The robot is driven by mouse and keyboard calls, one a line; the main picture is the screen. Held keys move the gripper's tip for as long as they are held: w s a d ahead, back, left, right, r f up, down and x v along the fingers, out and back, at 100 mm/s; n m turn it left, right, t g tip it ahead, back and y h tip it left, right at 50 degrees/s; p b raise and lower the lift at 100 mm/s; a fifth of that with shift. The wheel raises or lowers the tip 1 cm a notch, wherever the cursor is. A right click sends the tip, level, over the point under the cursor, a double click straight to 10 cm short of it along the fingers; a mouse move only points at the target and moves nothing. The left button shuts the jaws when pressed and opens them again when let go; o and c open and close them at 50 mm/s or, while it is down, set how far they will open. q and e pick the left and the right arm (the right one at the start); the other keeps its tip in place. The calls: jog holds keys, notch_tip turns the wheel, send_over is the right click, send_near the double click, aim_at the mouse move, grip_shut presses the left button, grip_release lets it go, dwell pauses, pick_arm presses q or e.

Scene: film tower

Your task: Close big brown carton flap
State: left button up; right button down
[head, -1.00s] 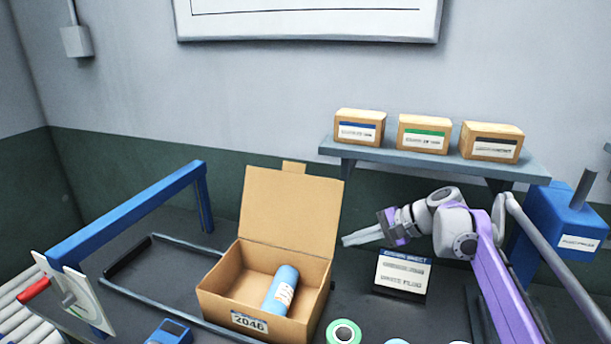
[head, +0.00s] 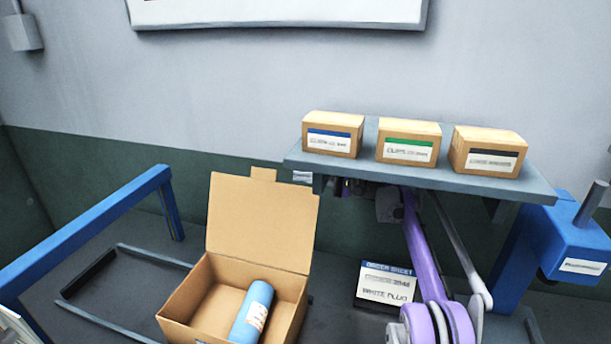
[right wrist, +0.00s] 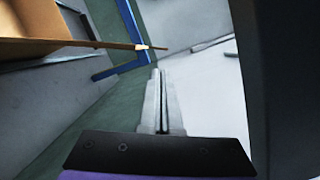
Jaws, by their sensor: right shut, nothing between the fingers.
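The big brown carton (head: 182,301) stands open on the dark bench in the head view, with a blue bottle (head: 254,312) lying in it. Its flap (head: 262,222) stands up at the back, leaning slightly backward, with a small tab on top. My right gripper (head: 302,177) is shut and empty, just right of the flap's top and partly hidden under the shelf. In the right wrist view its closed fingers (right wrist: 159,80) point ahead, and the flap's edge (right wrist: 85,44) with its tab crosses the upper left, apart from the fingers. My left gripper is out of view.
A wall shelf (head: 420,176) with three small labelled boxes hangs directly over my right wrist. An order sheet stand (head: 387,284) is right of the carton. A blue device (head: 575,245) stands at right.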

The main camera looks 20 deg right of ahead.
jog(key=x, duration=0.6)
jog(key=shift+w+a, duration=0.2)
jog(key=shift+a, duration=0.15)
jog(key=shift+r, duration=0.1)
